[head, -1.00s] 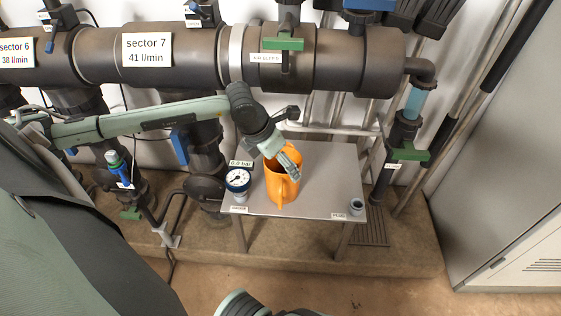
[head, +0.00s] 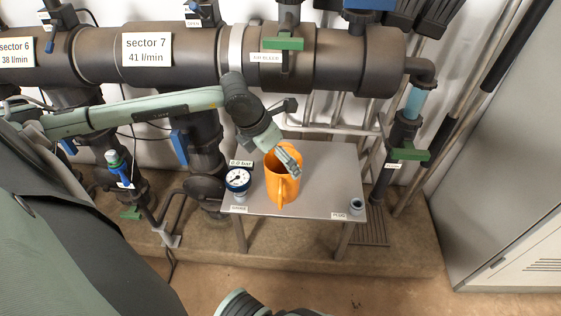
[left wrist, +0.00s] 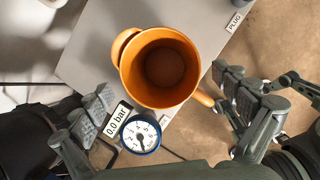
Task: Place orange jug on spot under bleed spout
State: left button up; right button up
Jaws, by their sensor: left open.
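The orange jug (head: 281,188) stands upright on a grey metal table (head: 323,177). My left gripper (head: 290,162) is over the jug's mouth in the head view. In the left wrist view I look down into the empty-looking jug (left wrist: 160,68), with its handle at right and its spout at upper left. The open left fingers (left wrist: 166,100) are spread wide on either side of the picture, with nothing between them gripped. A label reading like "air bleed" (head: 265,57) is on the big pipe above the table. I cannot make out the spot under the spout. My right gripper is not in view.
A pressure gauge (head: 238,180) reading 0.0 bar stands close left of the jug. A small grey plug (head: 356,206) is at the table's right front corner. Pipes with a green-handled valve (head: 410,153) rise at right. The table's right half is mostly clear.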

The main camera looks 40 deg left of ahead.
pick_arm(q)
jog(key=v, duration=0.9)
jog(key=shift+s+r, duration=0.25)
jog(key=shift+r, duration=0.1)
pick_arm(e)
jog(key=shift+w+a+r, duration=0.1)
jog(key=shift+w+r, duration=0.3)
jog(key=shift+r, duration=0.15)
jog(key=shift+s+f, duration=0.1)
